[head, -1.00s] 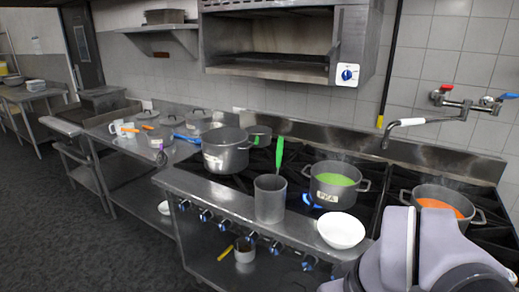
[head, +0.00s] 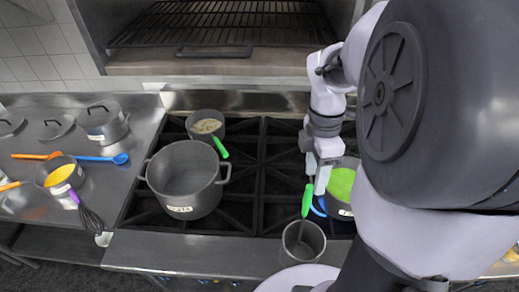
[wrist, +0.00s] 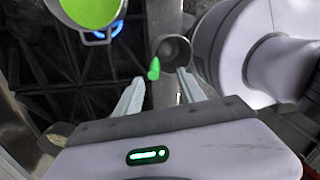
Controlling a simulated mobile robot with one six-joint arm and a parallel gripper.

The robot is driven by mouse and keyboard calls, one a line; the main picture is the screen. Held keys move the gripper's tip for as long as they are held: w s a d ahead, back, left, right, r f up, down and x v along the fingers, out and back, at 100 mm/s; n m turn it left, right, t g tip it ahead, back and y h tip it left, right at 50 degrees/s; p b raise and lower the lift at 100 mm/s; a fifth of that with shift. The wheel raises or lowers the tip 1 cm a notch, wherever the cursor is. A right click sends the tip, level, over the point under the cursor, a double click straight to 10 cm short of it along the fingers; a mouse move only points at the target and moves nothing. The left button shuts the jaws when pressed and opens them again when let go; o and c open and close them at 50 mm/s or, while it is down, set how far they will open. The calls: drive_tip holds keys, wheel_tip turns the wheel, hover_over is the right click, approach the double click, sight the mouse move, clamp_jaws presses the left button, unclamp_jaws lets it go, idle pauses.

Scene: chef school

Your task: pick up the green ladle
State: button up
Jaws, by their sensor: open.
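The green ladle (head: 307,201) stands upright in a grey metal container (head: 303,243) at the front edge of the stove, its green handle pointing up. My gripper (head: 318,180) is open just above the handle in the head view. In the wrist view the green handle (wrist: 153,69) shows just ahead of the gap between my two open fingers (wrist: 158,92), with the container (wrist: 178,50) beyond it. Nothing is held. The ladle's lower end is hidden inside the container.
A pot of green soup (head: 340,187) sits on a lit blue flame close to my gripper. A large empty pot (head: 185,180) and a small pan (head: 206,125) with a green handle stand left. An oven (head: 230,62) is above.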

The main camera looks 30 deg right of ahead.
sight(306, 201)
drive_tip(key=f+b, duration=0.1)
drive_tip(key=f, duration=0.2)
drive_tip(key=f+b, duration=0.1)
drive_tip(key=f, duration=0.3)
drive_tip(key=f+b, duration=0.1)
drive_tip(key=f, duration=0.3)
drive_tip(key=shift+w+a+f, duration=0.1)
drive_tip(key=shift+a+f, duration=0.1)
drive_tip(key=shift+a, duration=0.15)
drive_tip(key=shift+r, duration=0.1)
drive_tip(key=shift+c, duration=0.5)
clamp_jaws()
